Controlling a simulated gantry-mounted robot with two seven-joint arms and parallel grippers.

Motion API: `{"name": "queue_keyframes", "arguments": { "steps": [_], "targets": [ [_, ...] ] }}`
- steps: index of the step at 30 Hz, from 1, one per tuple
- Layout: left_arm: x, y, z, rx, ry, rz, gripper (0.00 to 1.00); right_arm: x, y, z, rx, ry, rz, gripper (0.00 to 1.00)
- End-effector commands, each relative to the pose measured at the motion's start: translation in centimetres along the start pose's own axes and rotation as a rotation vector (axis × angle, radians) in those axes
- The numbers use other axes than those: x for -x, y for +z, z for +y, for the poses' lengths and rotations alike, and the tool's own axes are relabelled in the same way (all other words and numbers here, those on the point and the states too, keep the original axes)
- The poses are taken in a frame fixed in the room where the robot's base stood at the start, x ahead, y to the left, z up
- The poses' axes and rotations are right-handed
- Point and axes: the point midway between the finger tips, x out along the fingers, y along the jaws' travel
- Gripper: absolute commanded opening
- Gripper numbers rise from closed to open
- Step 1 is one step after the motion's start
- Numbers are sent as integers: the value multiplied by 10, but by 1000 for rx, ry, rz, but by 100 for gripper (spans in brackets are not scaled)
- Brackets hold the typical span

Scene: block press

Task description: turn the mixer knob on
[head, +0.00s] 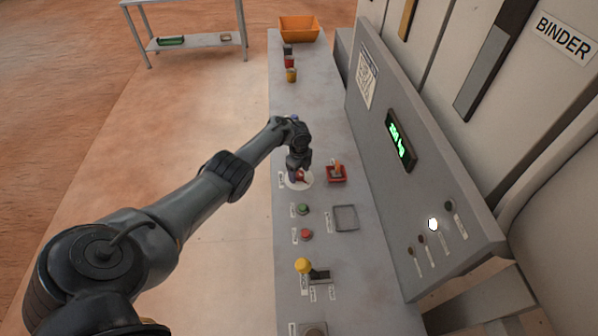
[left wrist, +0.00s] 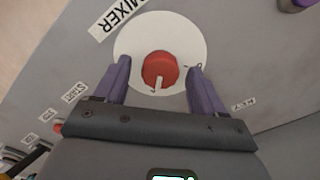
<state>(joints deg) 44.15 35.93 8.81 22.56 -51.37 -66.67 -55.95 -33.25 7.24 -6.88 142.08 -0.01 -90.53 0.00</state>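The mixer knob is a red round knob with a pale pointer, on a white disc (left wrist: 133,45) labelled MIXER in the left wrist view. The knob (left wrist: 160,69) sits between the two purple fingers of my left gripper (left wrist: 157,84), with a gap on each side. In the head view the knob (head: 299,176) shows partly under my left gripper (head: 299,172), on the white disc. The left gripper is open over it. My right gripper is in neither view.
On the grey console, a green button (head: 303,209), a red button (head: 306,234) and a yellow-topped lever (head: 303,266) stand nearer me. A red tray (head: 336,175) lies just right of the disc. An upright panel with a green display (head: 400,141) borders the right side.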

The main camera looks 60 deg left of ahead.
Motion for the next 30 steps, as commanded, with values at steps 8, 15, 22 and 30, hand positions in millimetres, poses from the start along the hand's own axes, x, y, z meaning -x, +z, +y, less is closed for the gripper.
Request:
{"name": "queue_keyframes", "arguments": {
  "steps": [8,15,22,30],
  "targets": [
    [2,0,0,1,-1,0,69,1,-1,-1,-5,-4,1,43],
    [27,1,-1,1,-3,0,69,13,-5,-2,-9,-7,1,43],
    [67,0,-1,0,-2,0,69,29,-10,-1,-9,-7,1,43],
    [101,0,0,0,-1,0,69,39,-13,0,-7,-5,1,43]
  ]
}}
